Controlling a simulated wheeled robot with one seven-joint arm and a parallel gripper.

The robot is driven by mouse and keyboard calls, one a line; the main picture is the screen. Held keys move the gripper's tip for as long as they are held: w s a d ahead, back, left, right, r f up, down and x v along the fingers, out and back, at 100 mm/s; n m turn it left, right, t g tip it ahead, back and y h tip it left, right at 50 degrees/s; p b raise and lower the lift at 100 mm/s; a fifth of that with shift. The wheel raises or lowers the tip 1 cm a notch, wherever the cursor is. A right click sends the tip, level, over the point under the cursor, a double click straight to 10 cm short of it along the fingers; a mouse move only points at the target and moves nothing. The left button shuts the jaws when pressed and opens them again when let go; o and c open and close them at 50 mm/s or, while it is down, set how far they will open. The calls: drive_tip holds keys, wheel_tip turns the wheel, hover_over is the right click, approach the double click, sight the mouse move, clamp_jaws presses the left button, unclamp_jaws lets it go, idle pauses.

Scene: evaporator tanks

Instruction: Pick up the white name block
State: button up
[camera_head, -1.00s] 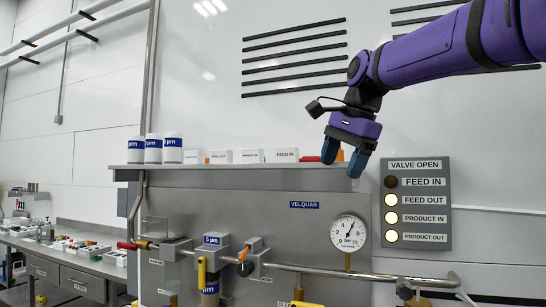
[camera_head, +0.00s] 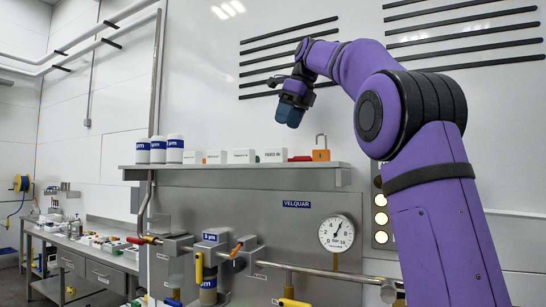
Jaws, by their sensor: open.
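Several white name blocks stand in a row on the steel shelf (camera_head: 330,166). The rightmost white block (camera_head: 272,155) reads FEED IN. To its left are another white block (camera_head: 241,156), a third white block (camera_head: 215,157) and a further white block (camera_head: 192,157), with lettering too small to read surely. My gripper (camera_head: 289,117) is open and empty, its blue fingers pointing down above the FEED IN block and slightly to its right. It is clear of the blocks.
White jars with blue bands (camera_head: 158,150) stand at the shelf's left. A red item (camera_head: 301,158) and an orange padlock (camera_head: 321,150) stand right of the blocks. Below are a gauge (camera_head: 336,233) and pipes. My arm hides much of the valve panel (camera_head: 381,210).

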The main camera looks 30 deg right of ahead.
sight(275, 148)
drive_tip(key=shift+x, duration=4.6)
drive_tip(key=shift+a+r, duration=0.1)
drive_tip(key=c, duration=1)
drive_tip(key=shift+r, duration=0.15)
drive_tip(key=shift+r, duration=1.65)
drive_tip(key=s+a, duration=0.2)
drive_tip(key=s, duration=0.2)
drive_tip(key=s+a+r, duration=0.1)
drive_tip(key=s+a, duration=0.1)
drive_tip(key=s, duration=0.3)
drive_tip(key=s+a, duration=0.3)
drive_tip(key=s, duration=0.2)
drive_tip(key=shift+s+a+r, duration=0.1)
drive_tip(key=shift+a+r, duration=0.05)
drive_tip(key=shift+r, duration=0.05)
